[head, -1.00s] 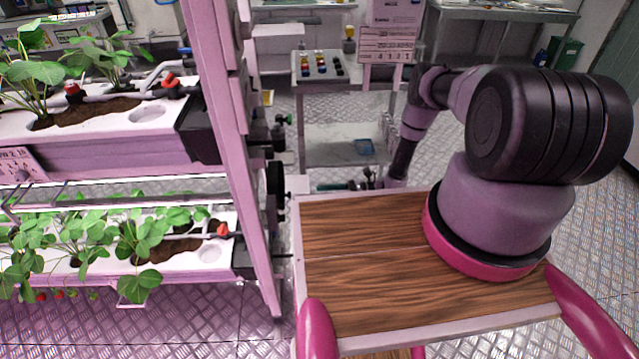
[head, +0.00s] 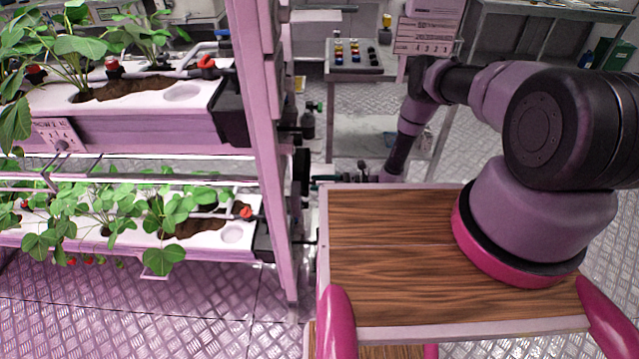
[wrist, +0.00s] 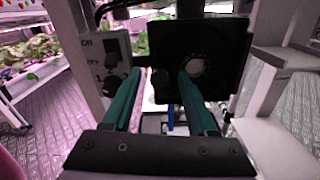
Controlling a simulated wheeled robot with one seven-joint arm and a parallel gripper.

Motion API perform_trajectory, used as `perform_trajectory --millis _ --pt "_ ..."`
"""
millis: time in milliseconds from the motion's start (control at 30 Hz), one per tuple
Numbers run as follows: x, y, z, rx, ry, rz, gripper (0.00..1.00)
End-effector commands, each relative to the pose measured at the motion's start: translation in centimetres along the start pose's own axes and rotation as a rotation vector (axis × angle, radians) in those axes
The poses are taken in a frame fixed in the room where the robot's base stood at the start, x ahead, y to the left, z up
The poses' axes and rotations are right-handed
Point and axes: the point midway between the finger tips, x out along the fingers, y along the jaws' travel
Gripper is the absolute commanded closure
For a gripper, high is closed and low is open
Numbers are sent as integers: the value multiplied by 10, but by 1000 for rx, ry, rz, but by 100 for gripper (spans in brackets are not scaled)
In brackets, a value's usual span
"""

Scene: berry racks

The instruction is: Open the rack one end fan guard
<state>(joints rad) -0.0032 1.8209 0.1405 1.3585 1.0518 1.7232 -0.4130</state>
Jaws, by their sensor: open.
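In the wrist view a black square panel with a round pale centre, apparently the fan guard (wrist: 222,62), faces me on the rack's end. My gripper (wrist: 160,80) is open, with two teal fingers pointing toward it. The right finger overlaps the panel in the picture; the left finger lies left of it. I see nothing held between the fingers, and cannot tell whether they touch the panel. In the head view my gripper (head: 322,182) is small and low beside the rack's end post (head: 262,130). The guard itself is hard to make out there.
A pale control box (wrist: 103,60) with a dark knob is left of the panel. In the head view, planted troughs (head: 120,110) fill the rack at left. A grey bench (head: 358,70) with small coloured items stands behind. Metal floor (head: 130,310) is open in front of the rack.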

Motion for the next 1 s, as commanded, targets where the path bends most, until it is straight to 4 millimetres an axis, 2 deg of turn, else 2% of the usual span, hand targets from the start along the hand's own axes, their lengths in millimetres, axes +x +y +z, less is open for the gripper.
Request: perform_trajectory --millis 67,167,200,233,1000 --pt "0 0 0 0 0 0 42" --pt "0 0 0 0 0 0 76" --pt "0 0 0 0 0 0 91" --pt "0 0 0 0 0 0 100" --pt "-1 0 0 0 0 -1 100"
